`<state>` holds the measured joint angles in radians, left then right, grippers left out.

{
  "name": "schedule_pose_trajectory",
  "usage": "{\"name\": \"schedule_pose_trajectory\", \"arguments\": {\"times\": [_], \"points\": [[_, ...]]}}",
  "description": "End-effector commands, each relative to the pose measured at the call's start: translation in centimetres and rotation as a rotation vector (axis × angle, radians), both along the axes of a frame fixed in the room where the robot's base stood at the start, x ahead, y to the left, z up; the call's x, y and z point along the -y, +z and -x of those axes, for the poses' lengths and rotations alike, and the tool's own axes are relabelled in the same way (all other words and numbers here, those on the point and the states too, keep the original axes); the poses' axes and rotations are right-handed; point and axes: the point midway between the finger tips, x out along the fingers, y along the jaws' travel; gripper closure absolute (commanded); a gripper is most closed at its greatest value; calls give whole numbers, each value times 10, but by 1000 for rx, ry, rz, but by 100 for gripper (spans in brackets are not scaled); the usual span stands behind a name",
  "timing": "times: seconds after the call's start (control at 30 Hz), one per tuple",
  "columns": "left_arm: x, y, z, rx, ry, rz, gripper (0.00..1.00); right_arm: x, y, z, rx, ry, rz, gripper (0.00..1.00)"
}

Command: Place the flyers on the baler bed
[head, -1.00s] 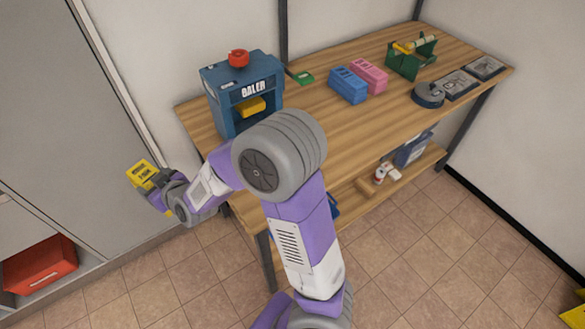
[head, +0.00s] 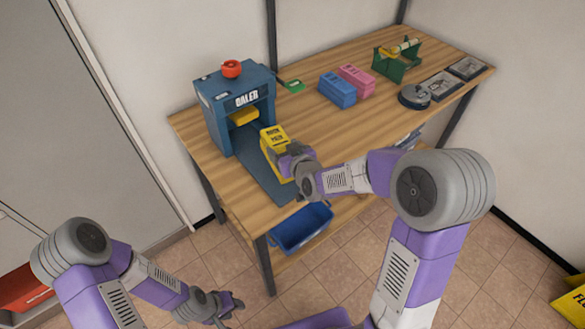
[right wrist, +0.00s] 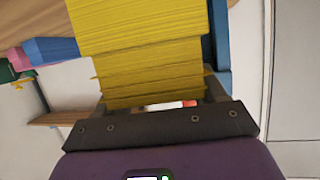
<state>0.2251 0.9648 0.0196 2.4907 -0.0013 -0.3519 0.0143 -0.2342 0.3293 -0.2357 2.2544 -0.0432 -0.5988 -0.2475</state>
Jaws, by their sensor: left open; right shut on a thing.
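The blue baler (head: 212,105) stands at the table's left end, with a red knob on top and a yellow part in its opening. Its flat dark bed (head: 262,178) extends toward the table's front edge. My right gripper (head: 283,148) is shut on a stack of yellow flyers (head: 272,136), at the bed's right side in front of the opening. The stack fills the right wrist view (right wrist: 145,60), between the fingers. I cannot tell whether it touches the bed. My left gripper (head: 222,304) is open and empty, low above the floor.
Blue (head: 337,90) and pink (head: 357,80) blocks, a green caddy (head: 390,62) and a dark round object (head: 414,97) stand farther right on the wooden table (head: 330,128). A blue bin (head: 300,228) sits below. The table between baler and blocks is mostly clear.

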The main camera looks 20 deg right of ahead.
Motion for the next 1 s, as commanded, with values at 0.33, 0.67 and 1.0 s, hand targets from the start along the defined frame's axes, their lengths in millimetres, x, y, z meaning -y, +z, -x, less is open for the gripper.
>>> {"name": "schedule_pose_trajectory", "arguments": {"times": [0.33, 0.67, 1.0], "points": [[0, 45, 0, 1, 0, 0, 57, 0, 50, -4, -2, 185, 16, 100], [0, 33, 0, 0, 0, 0, 57, -2, 0, -4, -8, 208, 22, 100], [0, 27, 0, 0, 0, 0, 57, -2, -32, -4, -7, 207, 23, 100]]}}
